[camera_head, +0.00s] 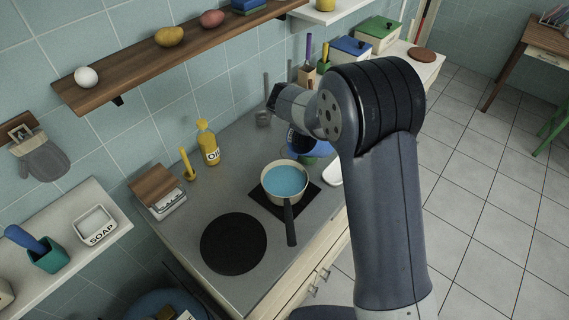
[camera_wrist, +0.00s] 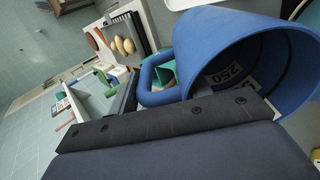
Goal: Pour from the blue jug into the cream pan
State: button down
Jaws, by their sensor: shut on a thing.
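The cream pan (camera_head: 264,190) sits on a black square pad on the grey counter, its dark handle pointing toward the front. A flat blue surface fills its inside. The blue jug (camera_head: 297,143) is just behind the pan, largely hidden by my arm in the head view. In the wrist view the jug (camera_wrist: 215,45) is large, its open mouth facing right. A "250" mark shows on its inner wall, and I see no contents there. My gripper (camera_wrist: 140,103) is shut on the jug's looped handle. Its fingertips are hidden in the head view.
A round black plate (camera_head: 234,244) lies left of the pan. A yellow oil bottle (camera_head: 208,148) stands by the wall. A wooden shelf (camera_head: 150,65) hangs above the counter. A white object (camera_head: 333,172) lies right of the pan, beside my arm.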

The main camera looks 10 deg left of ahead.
jog(key=shift+w+d+f, duration=0.1)
jog(key=shift+w+d, duration=0.1)
jog(key=shift+w+d+f+g+y, duration=0.25)
jog(key=shift+w+f+g+y, duration=0.25)
jog(key=shift+g, duration=0.2)
jog(key=shift+w+d+f+g+y, duration=0.25)
jog(key=shift+w+d+g+y, duration=0.3)
jog(key=shift+w+g, duration=0.25)
jog(key=shift+w+d+f+g+y, duration=0.4)
jog(key=shift+w+d+g+y, duration=0.05)
jog(key=shift+w+g, duration=0.15)
jog(key=shift+w+d+f+g+y, duration=0.4)
jog(key=shift+w+g+y, duration=0.15)
jog(key=shift+g, duration=0.25)
jog(key=shift+w+d+f+g+y, duration=0.25)
jog(key=shift+w+f+g+y, duration=0.25)
jog(key=shift+g, duration=0.3)
jog(key=shift+w+r, duration=0.1)
